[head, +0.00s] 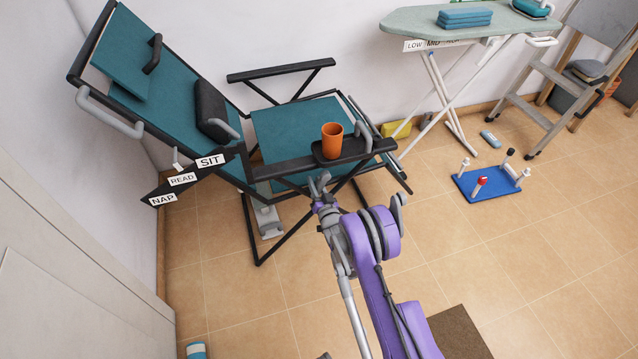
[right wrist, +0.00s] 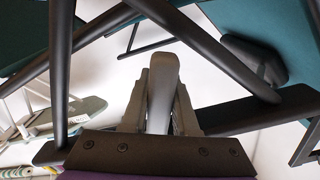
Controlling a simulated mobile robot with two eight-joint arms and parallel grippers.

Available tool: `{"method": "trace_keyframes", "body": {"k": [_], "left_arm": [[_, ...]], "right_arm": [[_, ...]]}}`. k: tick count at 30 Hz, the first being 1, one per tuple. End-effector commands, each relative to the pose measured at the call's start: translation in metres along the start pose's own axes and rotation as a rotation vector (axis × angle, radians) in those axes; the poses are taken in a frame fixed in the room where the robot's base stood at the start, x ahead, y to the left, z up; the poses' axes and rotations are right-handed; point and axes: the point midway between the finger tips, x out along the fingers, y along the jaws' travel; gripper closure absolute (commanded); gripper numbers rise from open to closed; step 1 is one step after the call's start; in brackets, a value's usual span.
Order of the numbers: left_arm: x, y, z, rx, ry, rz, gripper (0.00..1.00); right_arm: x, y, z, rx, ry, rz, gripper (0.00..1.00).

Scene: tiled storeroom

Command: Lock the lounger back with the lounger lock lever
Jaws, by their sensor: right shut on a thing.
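The lounger (head: 300,120) has teal fabric on a black frame and stands against the wall, its back tilted. A sector plate by the back carries the labels SIT (head: 210,161), READ (head: 183,180) and NAP (head: 163,199). A small pale pointer (head: 177,163) sits close to READ. My right gripper (head: 321,184) is just below the lounger's near armrest. In the right wrist view its fingers are shut on a rounded grey bar, apparently the lock lever (right wrist: 163,75). In the head view the gripper and armrest mostly hide that lever. My left gripper is not in view.
An orange cup (head: 332,140) stands in the near armrest's holder, close above my right gripper. A grey pedal-like part (head: 268,220) is low under the seat. A blue pegged board (head: 490,184) lies on the floor at right. An ironing board (head: 440,22) stands behind.

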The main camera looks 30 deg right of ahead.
Motion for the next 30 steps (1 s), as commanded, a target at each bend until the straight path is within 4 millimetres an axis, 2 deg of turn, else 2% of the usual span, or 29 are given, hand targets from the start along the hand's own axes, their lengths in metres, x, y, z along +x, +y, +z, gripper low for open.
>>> {"method": "trace_keyframes", "body": {"k": [10, 25, 26, 30], "left_arm": [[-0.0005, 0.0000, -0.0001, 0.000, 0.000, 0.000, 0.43], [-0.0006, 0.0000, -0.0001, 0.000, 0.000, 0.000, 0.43], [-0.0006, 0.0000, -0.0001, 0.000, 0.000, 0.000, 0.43], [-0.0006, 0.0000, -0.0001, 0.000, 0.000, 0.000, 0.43]], "right_arm": [[0.0008, -0.0090, -0.0009, 0.125, 0.000, -0.001, 1.00], [0.0007, -0.0107, -0.0011, 0.146, 0.001, -0.002, 1.00], [0.0007, -0.0107, -0.0011, 0.146, 0.001, -0.002, 0.71], [0.0005, -0.0104, -0.0010, 0.145, 0.000, -0.001, 0.45]]}}
